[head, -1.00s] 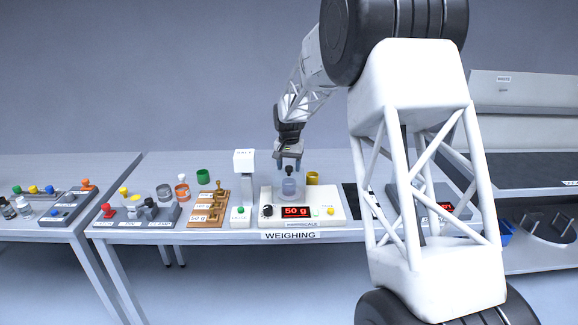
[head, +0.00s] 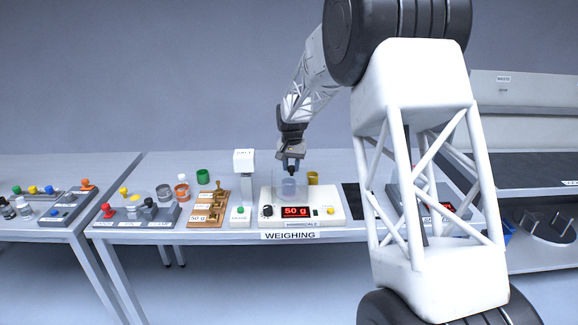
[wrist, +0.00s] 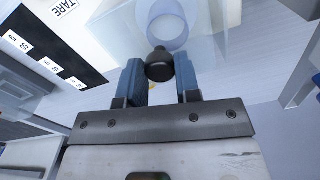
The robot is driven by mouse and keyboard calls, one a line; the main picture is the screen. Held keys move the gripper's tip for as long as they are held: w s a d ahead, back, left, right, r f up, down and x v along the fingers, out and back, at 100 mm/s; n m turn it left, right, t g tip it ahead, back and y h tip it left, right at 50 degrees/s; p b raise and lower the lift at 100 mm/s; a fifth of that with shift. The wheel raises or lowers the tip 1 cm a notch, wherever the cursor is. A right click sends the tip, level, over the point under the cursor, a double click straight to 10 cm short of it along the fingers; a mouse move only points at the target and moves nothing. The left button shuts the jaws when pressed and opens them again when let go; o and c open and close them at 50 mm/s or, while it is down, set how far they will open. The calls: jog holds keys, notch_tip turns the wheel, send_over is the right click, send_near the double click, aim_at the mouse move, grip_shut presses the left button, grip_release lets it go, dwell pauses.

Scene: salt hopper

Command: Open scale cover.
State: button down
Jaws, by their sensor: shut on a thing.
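The scale (head: 325,199) stands at the front of the table, and its red display reads 50 g. A clear cover (wrist: 120,42) with a dark knob (wrist: 160,66) is over the scale, around a pale translucent cup (head: 289,187). My gripper (head: 291,168) is directly above the scale, pointing down. In the head view the fingers hide the knob. I cannot tell whether the cover is seated or slightly raised.
Brass weights on a wooden block (head: 208,212), a green cup (head: 203,176) and other jars are further left.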

jog(key=d, duration=1)
jog(key=shift+d, duration=0.4)
jog(key=c, duration=0.8)
grip_release()
notch_tip(320, 180, up, 8)
